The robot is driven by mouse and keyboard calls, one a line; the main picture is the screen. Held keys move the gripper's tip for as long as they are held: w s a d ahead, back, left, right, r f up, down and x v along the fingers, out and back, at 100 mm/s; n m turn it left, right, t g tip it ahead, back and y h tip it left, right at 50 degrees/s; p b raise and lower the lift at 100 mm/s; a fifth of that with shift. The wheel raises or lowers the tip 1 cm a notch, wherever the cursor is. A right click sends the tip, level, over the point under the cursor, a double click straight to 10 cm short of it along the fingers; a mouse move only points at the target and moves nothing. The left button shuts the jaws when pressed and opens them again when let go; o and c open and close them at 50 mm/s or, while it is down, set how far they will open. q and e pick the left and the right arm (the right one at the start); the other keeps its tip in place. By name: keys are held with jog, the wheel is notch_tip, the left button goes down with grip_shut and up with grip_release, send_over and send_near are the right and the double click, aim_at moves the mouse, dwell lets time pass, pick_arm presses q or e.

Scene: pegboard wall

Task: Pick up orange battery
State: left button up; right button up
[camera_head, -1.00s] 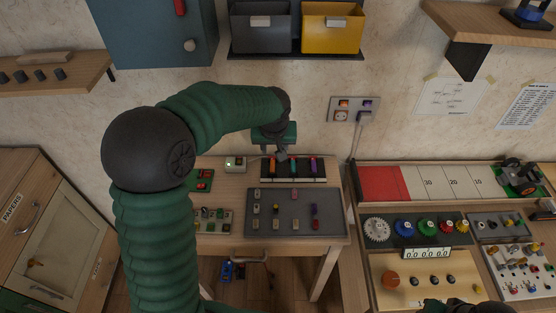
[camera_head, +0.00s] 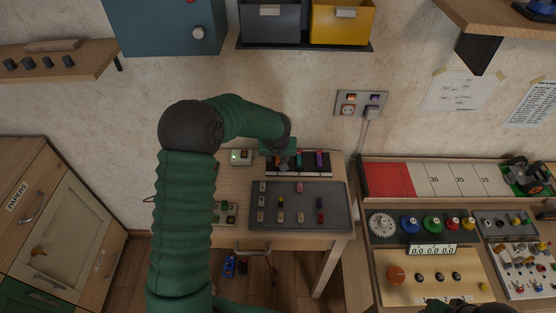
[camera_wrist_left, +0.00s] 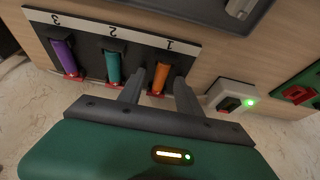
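The orange battery (camera_wrist_left: 159,79) stands in slot 1 of a black three-slot holder (camera_wrist_left: 88,45) in the left wrist view. A teal battery (camera_wrist_left: 113,67) is in slot 2 and a purple battery (camera_wrist_left: 63,56) in slot 3. My left gripper (camera_wrist_left: 158,88) is open, with one finger on each side of the orange battery; a gap shows between them. In the head view my left gripper (camera_head: 283,160) is over the left end of the holder and largely hides the orange battery. Only a dark part of my right arm shows at the bottom right edge.
A grey tray (camera_head: 270,212) with several small parts lies in front of the holder on the wooden table (camera_head: 236,180). A small box with a green light (camera_wrist_left: 232,97) stands beside slot 1. The wall is close behind.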

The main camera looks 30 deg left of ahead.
pick_arm(q)
grip_shut()
jog(key=shift+r, duration=0.1)
